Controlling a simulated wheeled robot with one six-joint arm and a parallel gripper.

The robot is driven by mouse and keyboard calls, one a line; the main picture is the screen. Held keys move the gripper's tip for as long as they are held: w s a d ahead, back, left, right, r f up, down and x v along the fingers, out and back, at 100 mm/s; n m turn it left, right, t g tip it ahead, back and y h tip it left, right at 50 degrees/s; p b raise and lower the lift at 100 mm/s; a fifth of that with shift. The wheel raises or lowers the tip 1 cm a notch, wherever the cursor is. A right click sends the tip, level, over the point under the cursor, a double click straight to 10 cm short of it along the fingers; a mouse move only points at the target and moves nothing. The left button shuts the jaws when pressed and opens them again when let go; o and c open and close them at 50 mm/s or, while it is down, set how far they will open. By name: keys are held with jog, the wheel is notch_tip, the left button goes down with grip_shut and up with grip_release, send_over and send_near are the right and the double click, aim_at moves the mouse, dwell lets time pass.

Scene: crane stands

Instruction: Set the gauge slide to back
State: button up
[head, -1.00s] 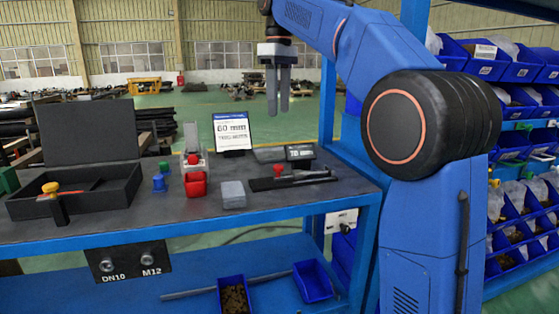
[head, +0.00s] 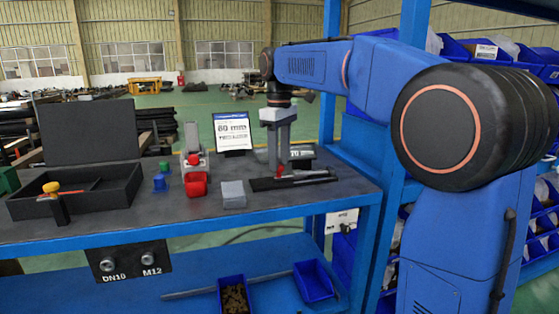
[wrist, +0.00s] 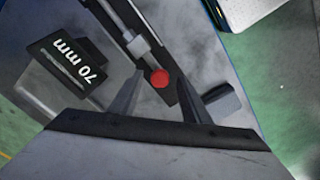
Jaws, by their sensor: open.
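The gauge slide shows as a long black base (head: 318,178) with a metal bar on the grey bench top. In the wrist view the red knob (wrist: 160,77) lies between my two fingertips, beside a grey metal slider piece (wrist: 138,46). My gripper (head: 280,166) points down at the knob with its fingers open; the wrist view also shows my gripper (wrist: 160,82). I cannot tell whether a finger touches the knob. A black display (wrist: 78,66) beside the slide reads 70 mm.
A sign (head: 232,131) with a mm figure stands behind. A grey block (head: 233,194) sits just left of the slide. A red block (head: 196,184), blue pieces (head: 160,182) and a black open case (head: 105,190) lie further left. Blue bins (head: 313,280) are on the lower shelf.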

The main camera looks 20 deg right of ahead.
jog(key=shift+f, duration=0.4)
grip_shut()
jog(key=shift+a, duration=2.1)
grip_release()
jog(key=shift+a, duration=0.15)
notch_tip(320, 180, up, 17)
jog(key=shift+r, duration=0.2)
